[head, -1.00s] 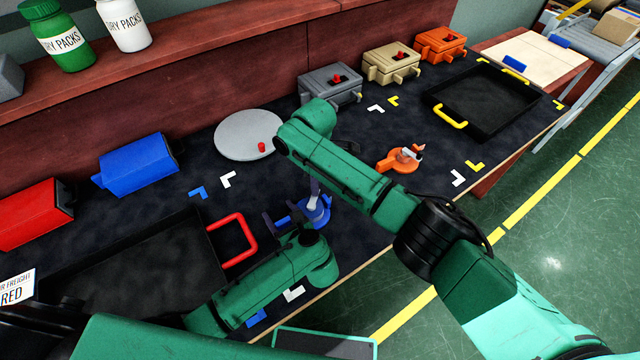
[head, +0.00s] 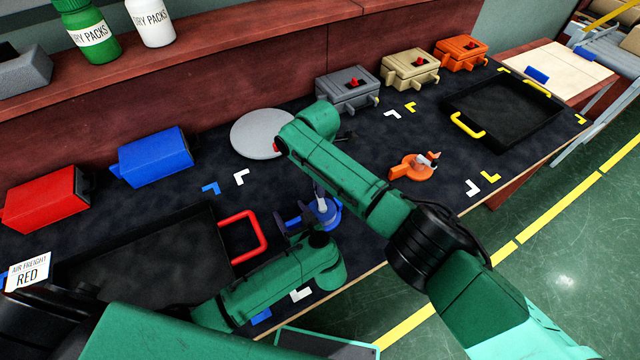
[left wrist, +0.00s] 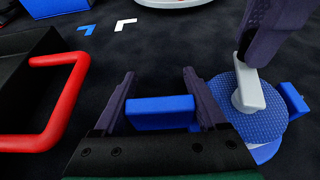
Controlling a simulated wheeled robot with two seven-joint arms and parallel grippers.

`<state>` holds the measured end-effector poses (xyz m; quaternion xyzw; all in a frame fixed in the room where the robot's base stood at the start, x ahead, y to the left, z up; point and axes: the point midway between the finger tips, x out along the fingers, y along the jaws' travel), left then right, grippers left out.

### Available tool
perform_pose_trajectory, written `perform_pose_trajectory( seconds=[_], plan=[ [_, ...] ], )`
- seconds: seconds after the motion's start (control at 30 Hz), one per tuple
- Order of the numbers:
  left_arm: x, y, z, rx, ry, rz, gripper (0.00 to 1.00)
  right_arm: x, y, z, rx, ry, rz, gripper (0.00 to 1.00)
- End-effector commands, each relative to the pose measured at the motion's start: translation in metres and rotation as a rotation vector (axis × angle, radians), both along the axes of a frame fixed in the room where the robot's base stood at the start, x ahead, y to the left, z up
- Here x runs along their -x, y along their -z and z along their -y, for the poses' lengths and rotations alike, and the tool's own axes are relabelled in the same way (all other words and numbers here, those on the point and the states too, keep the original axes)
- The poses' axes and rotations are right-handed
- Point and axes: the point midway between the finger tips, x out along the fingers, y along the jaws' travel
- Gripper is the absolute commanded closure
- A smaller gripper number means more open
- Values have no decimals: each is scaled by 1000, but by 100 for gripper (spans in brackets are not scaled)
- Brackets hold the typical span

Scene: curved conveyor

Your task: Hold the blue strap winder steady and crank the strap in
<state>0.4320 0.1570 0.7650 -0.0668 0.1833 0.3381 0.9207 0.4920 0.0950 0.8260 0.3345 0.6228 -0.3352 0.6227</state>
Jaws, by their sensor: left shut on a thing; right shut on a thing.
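The blue strap winder (head: 326,214) lies on the dark mat near the table's front edge. It also shows in the left wrist view, with a round ribbed blue drum (left wrist: 232,90) and a light grey crank (left wrist: 248,92) on top. My left gripper (left wrist: 158,88) is shut around the winder's blue block-like handle (left wrist: 160,112), a finger on each side. My right gripper (left wrist: 265,42) comes down from above and is shut on the crank's upright end, which its fingers partly hide. In the head view the right fingers (head: 319,188) show just behind the winder. I cannot make out the strap.
A black tray with a red handle (head: 262,236) lies left of the winder. An orange winder (head: 413,168) sits to the right. A round grey plate (head: 252,138) and several coloured boxes stand behind. Another black tray with yellow handles (head: 468,125) is at the far right.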

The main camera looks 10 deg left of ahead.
Motion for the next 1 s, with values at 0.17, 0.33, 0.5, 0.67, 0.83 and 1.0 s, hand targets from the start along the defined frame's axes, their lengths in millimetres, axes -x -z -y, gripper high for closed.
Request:
perform_pose_trajectory(
  seconds=[0.17,0.33,0.5,0.67,0.83,1.0],
  plan=[
    [1,1,0,0,2,-4,100,0,-1,-2,-3,-7,1,100],
    [1,1,0,0,2,-4,100,0,-1,-2,-3,-7,1,100],
    [1,1,0,0,2,-4,100,0,-1,-2,-3,-6,1,47],
    [1,1,0,0,1,-3,100,0,0,-1,-1,-5,0,47],
    [0,1,0,1,0,-2,100,0,-6,-1,-3,-6,1,47],
    [0,1,0,1,0,-2,100,-1,-42,-2,-6,-6,4,47]
  ],
)
